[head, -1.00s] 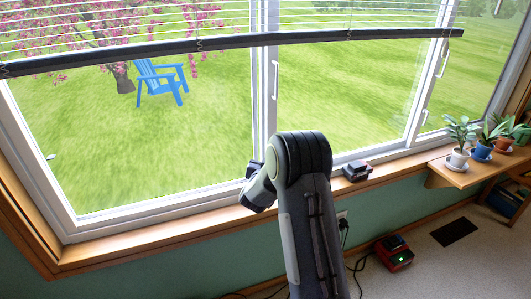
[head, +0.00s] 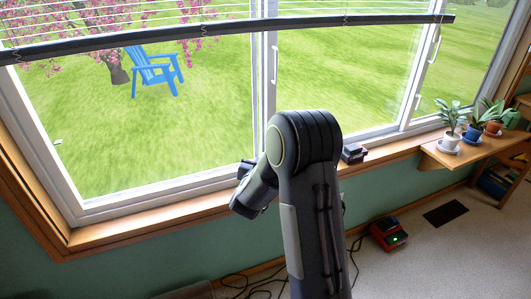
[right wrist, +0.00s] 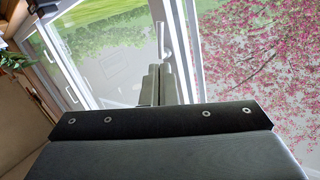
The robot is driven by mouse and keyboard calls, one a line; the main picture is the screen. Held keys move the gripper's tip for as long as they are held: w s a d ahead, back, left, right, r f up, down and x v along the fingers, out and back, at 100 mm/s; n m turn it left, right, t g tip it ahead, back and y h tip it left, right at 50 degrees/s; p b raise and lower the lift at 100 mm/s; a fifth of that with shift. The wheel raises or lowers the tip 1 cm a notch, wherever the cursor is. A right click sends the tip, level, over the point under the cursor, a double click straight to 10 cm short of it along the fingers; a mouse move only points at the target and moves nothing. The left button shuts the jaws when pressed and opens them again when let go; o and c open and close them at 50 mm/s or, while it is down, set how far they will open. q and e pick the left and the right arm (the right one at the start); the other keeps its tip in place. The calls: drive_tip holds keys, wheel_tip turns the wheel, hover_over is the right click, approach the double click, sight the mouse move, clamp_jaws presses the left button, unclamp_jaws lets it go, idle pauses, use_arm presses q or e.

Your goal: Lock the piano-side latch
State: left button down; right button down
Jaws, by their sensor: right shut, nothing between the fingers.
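A white latch handle (right wrist: 160,40) stands on the white window frame, straight ahead of my right gripper (right wrist: 158,84) in the right wrist view. The gripper is shut and empty, its fingertips apart from the handle in the picture. In the head view, a slim white handle (head: 275,62) is on the middle window post. I cannot tell whether it is the same one. My right arm rises in front of the sill there, and its bent forearm hides the lower post and most of the gripper. My left gripper is not in view. No piano shows.
White handles (head: 436,48) show on the right window. A dark boxy item (head: 353,153) sits on the wooden sill. Potted plants (head: 449,125) stand on a shelf at right. A red charger (head: 388,233) and cables lie on the floor. A black blind bar (head: 230,28) crosses the window.

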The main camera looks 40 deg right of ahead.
drive_tip(key=shift+v, duration=1)
